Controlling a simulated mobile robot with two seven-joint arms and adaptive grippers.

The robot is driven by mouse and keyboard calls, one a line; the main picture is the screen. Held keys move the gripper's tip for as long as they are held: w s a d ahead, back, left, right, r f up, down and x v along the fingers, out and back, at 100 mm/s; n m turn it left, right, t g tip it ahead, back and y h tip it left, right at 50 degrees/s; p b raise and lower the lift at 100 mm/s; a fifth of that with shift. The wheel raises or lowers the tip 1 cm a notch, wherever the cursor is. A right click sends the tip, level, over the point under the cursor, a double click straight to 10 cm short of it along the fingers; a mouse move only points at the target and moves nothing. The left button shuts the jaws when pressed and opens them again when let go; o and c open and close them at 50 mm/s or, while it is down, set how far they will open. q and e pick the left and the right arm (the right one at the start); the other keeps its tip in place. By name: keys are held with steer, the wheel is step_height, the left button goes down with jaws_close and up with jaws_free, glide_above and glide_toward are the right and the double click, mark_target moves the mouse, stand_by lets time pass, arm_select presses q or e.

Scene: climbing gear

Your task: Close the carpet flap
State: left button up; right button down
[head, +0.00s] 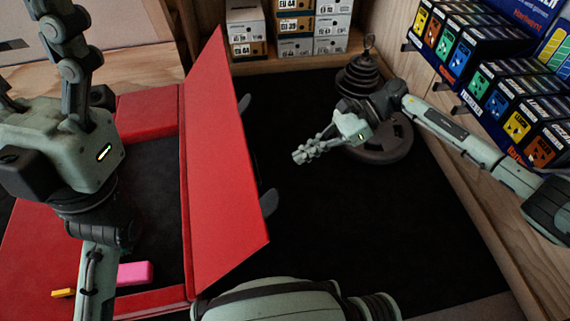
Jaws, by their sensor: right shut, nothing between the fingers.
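The carpet flap (218,170) is a large red panel. It stands up steeply along the right side of the red-edged pad, tilted, with its top leaning right. The pad (30,245) lies left of it, with a dark inner surface. Two dark tabs (268,202) stick out behind the flap's right edge. My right gripper (298,157) is shut and empty, pointing left, to the right of the flap and apart from it. My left gripper (60,40) is over the pad's left side, away from the flap. Its fingertips are at or beyond the picture's edge.
A dark kettlebell-like stack (362,72) and a round plate (385,150) are behind the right gripper. Shoe boxes (295,22) stand at the back, boxed goods (500,90) on the right. A pink block (135,273) and yellow piece (63,293) lie on the pad. Dark floor (350,215) right of the flap is clear.

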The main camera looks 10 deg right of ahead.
steer(key=a+r+b+x, duration=0.1)
steer(key=x, duration=0.8)
steer(key=shift+w+a+h, duration=0.25)
steer(key=shift+a+h, duration=0.05)
stand_by(0.3)
